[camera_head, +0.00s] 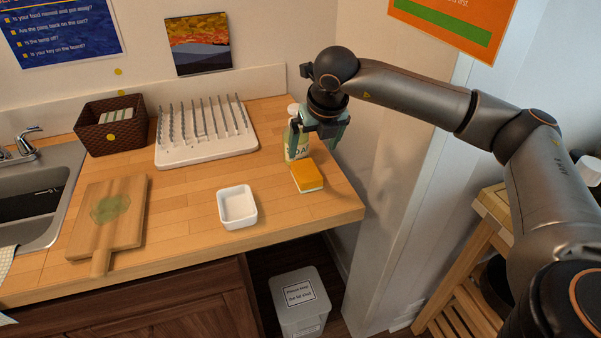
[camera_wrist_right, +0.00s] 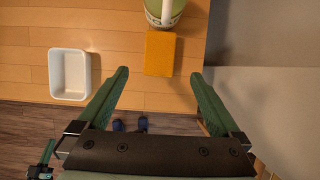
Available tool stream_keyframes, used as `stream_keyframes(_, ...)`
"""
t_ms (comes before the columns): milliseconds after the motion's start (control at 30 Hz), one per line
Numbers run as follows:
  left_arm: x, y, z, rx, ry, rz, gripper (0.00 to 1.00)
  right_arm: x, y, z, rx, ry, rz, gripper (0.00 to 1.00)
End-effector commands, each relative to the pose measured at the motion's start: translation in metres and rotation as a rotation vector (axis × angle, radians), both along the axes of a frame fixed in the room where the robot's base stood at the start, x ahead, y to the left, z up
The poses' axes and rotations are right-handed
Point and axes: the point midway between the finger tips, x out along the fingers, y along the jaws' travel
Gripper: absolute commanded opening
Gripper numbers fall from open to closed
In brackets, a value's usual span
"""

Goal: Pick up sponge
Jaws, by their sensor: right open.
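The sponge (camera_head: 307,176) is a yellow-orange block with a pale underside. My right gripper (camera_head: 318,142) is open and empty, above the counter near the bottle and the sponge. Its green fingers (camera_wrist_right: 157,76) are spread wide in the right wrist view. My left gripper is not clearly seen in the head view.
The bottle (camera_head: 297,146) stands close behind the sponge. A white square dish (camera_head: 237,207) sits to its left, with a drying rack (camera_head: 205,149), basket (camera_head: 98,139) and cutting board (camera_head: 128,227) farther left. A wall rises close on the right.

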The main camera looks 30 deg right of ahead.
Motion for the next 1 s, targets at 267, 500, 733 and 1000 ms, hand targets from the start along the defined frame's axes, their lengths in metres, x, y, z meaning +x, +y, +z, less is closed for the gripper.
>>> stream_keyframes(267, 0.0, 0.0, 0.007, 0.0, 0.0, 0.0, 0.0, 0.016, -0.003, -0.04, 0.001, 0.002, 0.004, 1.0)
stream_keyframes(500, 0.0, 0.0, 0.015, 0.0, 0.0, 0.0, 0.0, 0.024, -0.006, -0.059, 0.002, 0.004, 0.004, 1.0)
stream_keyframes(733, 0.0, 0.0, 0.02, 0.0, 0.0, 0.0, 0.0, 0.035, -0.009, -0.089, 0.002, 0.002, 0.004, 1.0)
stream_keyframes(1000, 0.0, 0.0, 0.02, 0.0, 0.0, 0.0, 0.0, 0.037, -0.009, -0.093, 0.003, -0.001, 0.005, 1.0)
